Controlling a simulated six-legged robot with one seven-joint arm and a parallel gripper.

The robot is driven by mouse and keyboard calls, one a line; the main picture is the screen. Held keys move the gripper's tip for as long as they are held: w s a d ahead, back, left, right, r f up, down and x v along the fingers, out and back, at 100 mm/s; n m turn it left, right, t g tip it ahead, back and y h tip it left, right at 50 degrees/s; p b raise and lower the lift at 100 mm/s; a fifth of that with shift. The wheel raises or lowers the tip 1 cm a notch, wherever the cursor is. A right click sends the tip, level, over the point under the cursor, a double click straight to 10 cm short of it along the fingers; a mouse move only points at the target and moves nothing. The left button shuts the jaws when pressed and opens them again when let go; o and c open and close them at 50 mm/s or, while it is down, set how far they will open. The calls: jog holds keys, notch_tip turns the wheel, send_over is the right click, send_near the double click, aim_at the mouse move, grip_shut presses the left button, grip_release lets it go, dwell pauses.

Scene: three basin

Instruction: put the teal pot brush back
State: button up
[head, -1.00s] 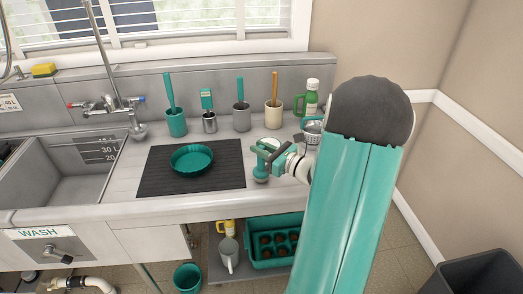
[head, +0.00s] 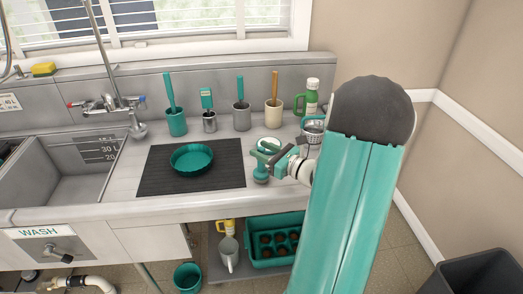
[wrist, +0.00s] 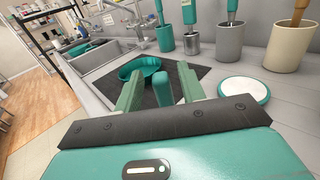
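The teal pot brush (head: 261,174) stands on the counter just right of the dark mat, its wider end down. In the wrist view its teal handle (wrist: 162,89) shows between the two pale green fingers. My gripper (head: 271,158) is at the brush from the right, and in the wrist view my gripper (wrist: 160,88) is open, with a gap on each side of the handle. The lower part of the brush is hidden in the wrist view.
A teal bowl (head: 192,158) sits on the dark mat (head: 155,181). Behind stand a teal cup (head: 176,125), metal cup (head: 210,123), grey cup (head: 242,120) and cream cup (head: 273,118), each holding a tool. A white-topped round dish (wrist: 245,90) lies close right. The sink (head: 70,170) is left.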

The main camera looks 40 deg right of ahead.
jog(key=s+d, duration=0.2)
jog(key=s, duration=0.9)
jog(key=w+a+r+n+g+y, duration=0.1)
jog(key=a+r+n+g+y, duration=0.15)
jog(key=a+n+g, duration=0.7)
jog(key=w+a+r+n+g+y, duration=0.1)
jog(key=a+n+g+y, duration=0.15)
jog(key=a+n, duration=0.85)
jog(key=s+a+r+n+h, duration=0.3)
jog(key=a+n+h, duration=0.1)
jog(key=a+n, duration=0.2)
jog(key=s+a+r+n+h, duration=0.3)
jog(key=s+a+n+h, duration=0.1)
jog(key=a+n, duration=0.2)
jog(key=shift+a+r+n, duration=0.25)
jog(key=shift+a+n, duration=0.15)
jog(key=shift+n, duration=0.25)
